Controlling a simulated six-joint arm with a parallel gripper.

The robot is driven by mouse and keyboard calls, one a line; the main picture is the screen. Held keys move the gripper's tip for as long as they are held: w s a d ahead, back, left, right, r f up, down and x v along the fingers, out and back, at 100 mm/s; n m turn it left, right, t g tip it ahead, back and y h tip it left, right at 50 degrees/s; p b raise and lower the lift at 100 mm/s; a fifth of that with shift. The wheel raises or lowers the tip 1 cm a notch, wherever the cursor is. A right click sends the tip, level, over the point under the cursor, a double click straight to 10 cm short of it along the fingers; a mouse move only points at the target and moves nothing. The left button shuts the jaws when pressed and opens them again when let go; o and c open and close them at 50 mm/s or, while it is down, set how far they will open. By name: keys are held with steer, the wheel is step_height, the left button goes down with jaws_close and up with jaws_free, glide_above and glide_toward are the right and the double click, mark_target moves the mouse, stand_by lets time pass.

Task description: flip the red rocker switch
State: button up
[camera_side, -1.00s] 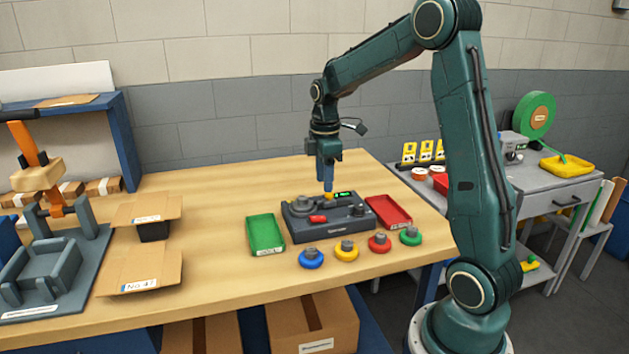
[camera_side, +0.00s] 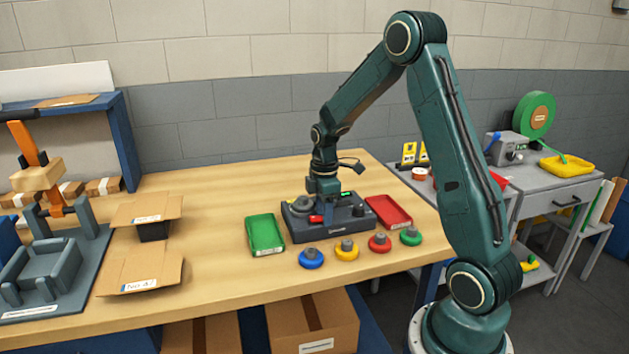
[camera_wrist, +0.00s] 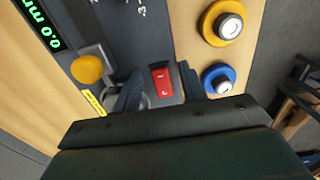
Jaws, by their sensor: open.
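The red rocker switch (camera_side: 316,218) is on the front of the dark grey device (camera_side: 312,236). In the side view it is a small red patch partly hidden by my gripper (camera_side: 327,211). In the wrist view the red switch (camera_wrist: 161,82) shows clearly between the two blue fingers of my gripper (camera_wrist: 160,87). My gripper is open and empty, low over the device, with one finger to each side of the switch. I cannot tell whether a fingertip touches the switch.
A green tray (camera_side: 265,235) stands left of the device and a red tray (camera_side: 389,212) right of it. Several coloured knobs, including blue (camera_side: 311,259) and yellow (camera_side: 346,251), stand in front. A yellow ball-topped lever (camera_wrist: 87,69) rises near my left finger.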

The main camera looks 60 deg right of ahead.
jaws_close()
steer(key=shift+w+a, duration=0.1)
steer(key=shift+w+a+r+g+h, duration=0.1)
steer(key=shift+w+a+g+h, duration=0.05)
steer(key=shift+g+h, duration=0.55)
steer(key=shift+w+a+r+g+h, duration=0.1)
steer(key=shift+g+h, duration=0.6)
